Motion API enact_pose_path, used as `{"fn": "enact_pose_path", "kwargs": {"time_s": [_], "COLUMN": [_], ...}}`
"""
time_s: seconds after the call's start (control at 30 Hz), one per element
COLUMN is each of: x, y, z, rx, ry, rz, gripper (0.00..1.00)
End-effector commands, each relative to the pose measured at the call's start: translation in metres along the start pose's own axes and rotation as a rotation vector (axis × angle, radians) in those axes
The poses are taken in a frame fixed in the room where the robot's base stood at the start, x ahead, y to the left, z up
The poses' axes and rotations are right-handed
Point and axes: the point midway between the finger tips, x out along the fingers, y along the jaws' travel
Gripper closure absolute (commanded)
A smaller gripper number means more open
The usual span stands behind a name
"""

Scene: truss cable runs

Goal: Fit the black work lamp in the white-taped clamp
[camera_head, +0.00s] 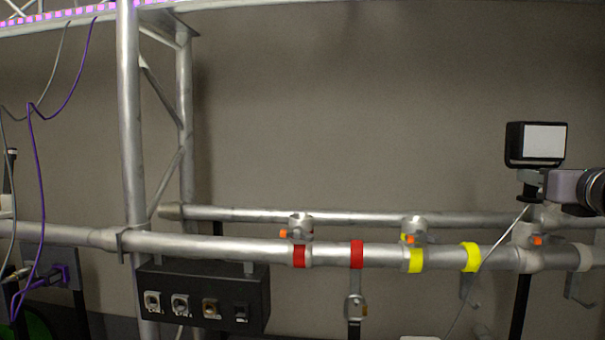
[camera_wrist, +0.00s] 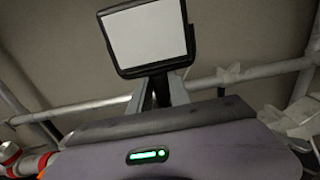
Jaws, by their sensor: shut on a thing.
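The black work lamp (camera_head: 536,143) has a pale square face and stands about upright at the right of the head view. It also shows at the top of the wrist view (camera_wrist: 148,38). My gripper (camera_head: 534,186) reaches in from the right and is shut on the lamp's stem below the head.
Red-taped (camera_head: 300,240) and yellow-taped (camera_head: 414,240) clamps sit further left on the rail (camera_head: 210,247). A black socket box (camera_head: 205,295) hangs below it. A thin pale cable (camera_head: 483,268) runs down below the lamp. Purple cables (camera_head: 36,170) hang at far left.

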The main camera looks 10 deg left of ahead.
Motion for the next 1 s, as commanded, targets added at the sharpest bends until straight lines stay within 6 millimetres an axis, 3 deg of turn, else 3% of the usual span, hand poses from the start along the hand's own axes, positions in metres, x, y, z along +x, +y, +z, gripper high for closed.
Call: {"fn": "enact_pose_path", "kwargs": {"time_s": [1.0], "x": [0.0], "y": [0.0], "z": [-0.018], "rx": [0.0], "ry": [-0.002], "rz": [0.0], "gripper": [1.0]}}
